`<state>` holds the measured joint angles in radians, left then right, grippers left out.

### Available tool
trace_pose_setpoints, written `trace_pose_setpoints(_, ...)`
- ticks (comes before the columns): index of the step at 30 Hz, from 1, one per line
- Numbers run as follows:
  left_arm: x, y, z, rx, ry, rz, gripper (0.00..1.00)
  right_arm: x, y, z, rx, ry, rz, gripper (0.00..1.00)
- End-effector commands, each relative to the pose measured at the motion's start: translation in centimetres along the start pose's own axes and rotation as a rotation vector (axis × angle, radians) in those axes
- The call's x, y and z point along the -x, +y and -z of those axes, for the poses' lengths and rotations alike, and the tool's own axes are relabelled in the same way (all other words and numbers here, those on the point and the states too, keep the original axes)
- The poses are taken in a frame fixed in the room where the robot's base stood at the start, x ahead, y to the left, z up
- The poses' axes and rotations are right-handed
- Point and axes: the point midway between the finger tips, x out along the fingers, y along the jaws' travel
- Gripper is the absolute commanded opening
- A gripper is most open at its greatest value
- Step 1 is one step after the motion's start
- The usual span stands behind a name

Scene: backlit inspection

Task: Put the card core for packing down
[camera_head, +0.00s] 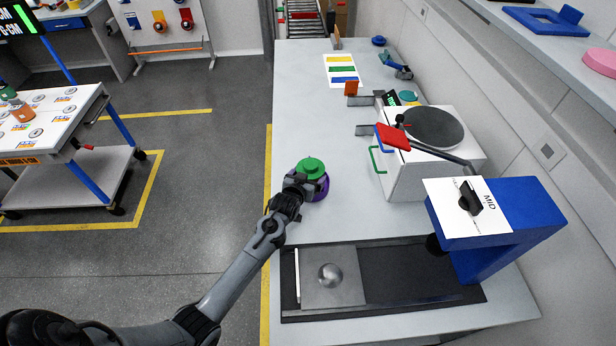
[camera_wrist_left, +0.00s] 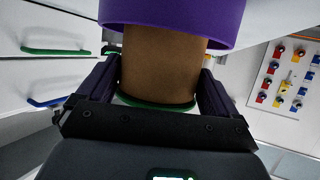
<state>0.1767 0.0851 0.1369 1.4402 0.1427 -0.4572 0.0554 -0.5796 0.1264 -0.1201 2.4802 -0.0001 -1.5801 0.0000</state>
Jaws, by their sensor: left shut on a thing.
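The card core (camera_wrist_left: 160,68) is a brown cylinder with a purple band at one end and a green rim at the other in the left wrist view. In the head view its green top (camera_head: 312,167) and purple lower part (camera_head: 323,186) show over the left part of the grey bench, and the brown part is hidden. My left gripper (camera_head: 301,182) is shut on it, with a dark finger on each side of the brown wall. It looks upright; I cannot tell whether it touches the bench. My right gripper is not in view.
The bench (camera_head: 300,110) is clear behind the core. A white box with a dark round plate (camera_head: 434,128) stands to the right. A dark mat with a metal plate (camera_head: 345,262) lies in front, beside a blue stand (camera_head: 510,222). The bench's left edge is close.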

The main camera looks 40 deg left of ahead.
Motion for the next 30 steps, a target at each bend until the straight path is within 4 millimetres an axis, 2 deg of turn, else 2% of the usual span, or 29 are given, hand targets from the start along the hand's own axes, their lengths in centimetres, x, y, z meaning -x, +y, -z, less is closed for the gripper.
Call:
trace_pose_setpoints(1,-0.1,0.0,-0.1,0.000,0.001,0.000,0.57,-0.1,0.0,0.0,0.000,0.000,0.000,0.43)
trace_pose_setpoints(2,-0.1,0.0,-0.2,0.000,0.000,0.000,0.96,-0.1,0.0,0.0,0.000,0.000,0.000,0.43)
trace_pose_setpoints(3,-0.1,0.0,-0.1,0.000,0.000,0.000,1.00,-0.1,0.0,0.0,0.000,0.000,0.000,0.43)
trace_pose_setpoints(12,0.1,0.0,0.2,0.000,0.000,0.000,1.00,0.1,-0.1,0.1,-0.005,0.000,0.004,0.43)
trace_pose_setpoints(16,1.1,0.0,0.1,0.000,-0.001,0.000,1.00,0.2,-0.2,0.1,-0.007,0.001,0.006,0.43)
trace_pose_setpoints(20,2.9,0.0,0.1,0.000,-0.001,-0.001,1.00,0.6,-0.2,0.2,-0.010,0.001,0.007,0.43)
trace_pose_setpoints(30,9.0,0.0,0.1,0.000,-0.001,-0.001,1.00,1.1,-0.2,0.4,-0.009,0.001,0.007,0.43)
